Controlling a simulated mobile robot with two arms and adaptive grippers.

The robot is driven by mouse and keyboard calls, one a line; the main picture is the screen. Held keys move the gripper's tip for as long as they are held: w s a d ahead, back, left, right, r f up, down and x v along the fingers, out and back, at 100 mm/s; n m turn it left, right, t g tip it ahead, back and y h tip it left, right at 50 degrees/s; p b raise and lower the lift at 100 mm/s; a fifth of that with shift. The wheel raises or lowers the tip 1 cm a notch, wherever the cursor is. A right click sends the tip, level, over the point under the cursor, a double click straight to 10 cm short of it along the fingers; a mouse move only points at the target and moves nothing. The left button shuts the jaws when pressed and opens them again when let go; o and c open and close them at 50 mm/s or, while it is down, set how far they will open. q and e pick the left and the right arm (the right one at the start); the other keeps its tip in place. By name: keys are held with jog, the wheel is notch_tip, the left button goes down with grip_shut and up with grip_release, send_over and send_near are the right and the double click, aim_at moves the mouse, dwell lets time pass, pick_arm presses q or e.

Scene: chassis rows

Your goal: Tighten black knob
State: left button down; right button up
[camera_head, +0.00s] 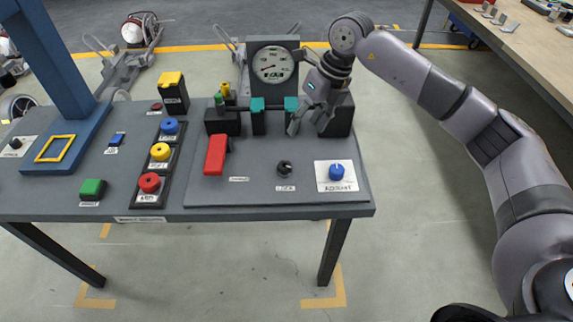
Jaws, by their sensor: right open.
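The black knob (285,168) stands on the dark grey panel plate (262,196), above a small white label. It lies between the red lever and the blue knob. My right gripper (299,127) is open above the back of the plate, beside a teal block. It is behind the black knob and apart from it, pointing down. I see nothing clearly between its fingers. My left gripper is not in view.
A blue knob (337,171) on a white card is right of the black knob. A red lever (216,153) is to the left. A gauge (273,66) and a rod with teal blocks (258,104) stand behind. Coloured buttons (160,152) line the left. The plate's front is clear.

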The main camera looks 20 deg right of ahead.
jog(key=d+n, duration=0.1)
jog(key=n, duration=0.4)
jog(key=n+p, duration=0.2)
jog(key=n, duration=0.2)
send_near(285, 165)
jog(key=shift+t+y, duration=0.3)
jog(key=shift+y, duration=0.1)
jog(key=x, duration=0.9)
jog(key=shift+s+d+f, duration=0.25)
jog(key=shift+s+d, duration=0.05)
jog(key=c, duration=1.2)
